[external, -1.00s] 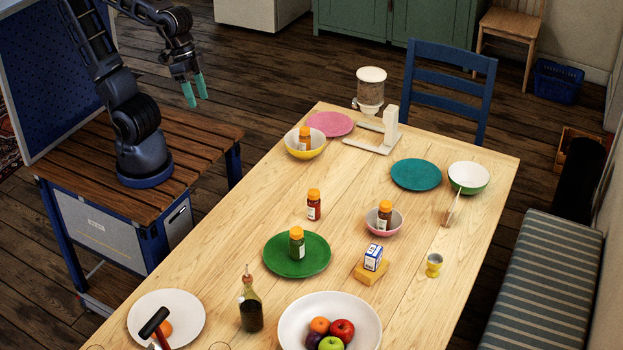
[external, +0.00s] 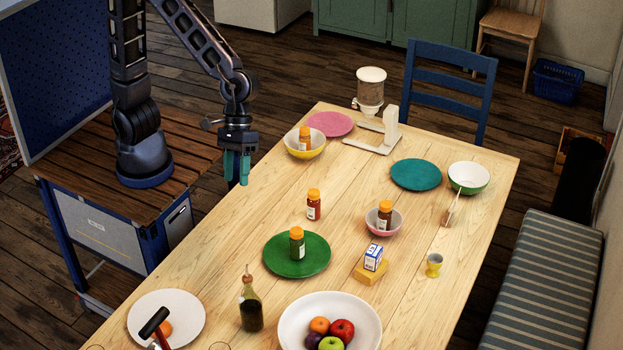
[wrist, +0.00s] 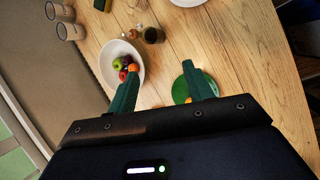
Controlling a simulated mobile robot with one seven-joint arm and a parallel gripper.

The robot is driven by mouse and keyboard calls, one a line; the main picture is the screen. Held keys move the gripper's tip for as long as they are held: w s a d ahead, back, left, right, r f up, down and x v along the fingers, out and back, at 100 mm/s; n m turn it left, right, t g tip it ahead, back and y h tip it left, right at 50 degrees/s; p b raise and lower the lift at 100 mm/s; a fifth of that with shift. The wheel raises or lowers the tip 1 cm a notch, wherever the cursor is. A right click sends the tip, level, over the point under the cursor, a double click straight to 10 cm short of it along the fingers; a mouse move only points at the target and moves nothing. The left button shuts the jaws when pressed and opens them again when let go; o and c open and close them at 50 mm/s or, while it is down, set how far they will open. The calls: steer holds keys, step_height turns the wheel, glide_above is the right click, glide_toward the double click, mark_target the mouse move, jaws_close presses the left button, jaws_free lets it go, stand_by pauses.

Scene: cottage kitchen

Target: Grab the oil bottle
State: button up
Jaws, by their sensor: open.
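The oil bottle (external: 251,309) is dark green glass with a thin pourer on top. It stands upright at the near part of the table, between the white plate and the fruit bowl. In the wrist view the oil bottle (wrist: 152,35) shows beyond my fingers, beside the fruit bowl. My gripper (external: 239,182) has teal fingers pointing down and is off the table's left edge, well apart from the bottle. In the wrist view my gripper (wrist: 164,92) is open, with nothing between its fingers.
The fruit bowl (external: 292,335) is right of the bottle. More bowls stand farther back.

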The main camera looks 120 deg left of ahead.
mark_target(248, 280)
steer(key=shift+w+d+f+n+g+h, duration=0.2)
steer(key=shift+w+d+f+n, duration=0.9)
steer(key=shift+w+d+f, duration=1.65)
steer(key=shift+w+d+f+n+g+h, duration=0.15)
steer(key=shift+w+d+f+n, duration=0.75)
steer(key=shift+d+f, duration=2.15)
steer(key=shift+w+d+f+n+g+h, duration=0.2)
steer(key=shift+w+d+f+n, duration=1.25)
steer(key=shift+f, duration=3)
steer(key=shift+w+a+r, duration=0.1)
steer(key=shift+w+a, duration=0.05)
steer(key=shift+a, duration=0.05)
jaws_close()
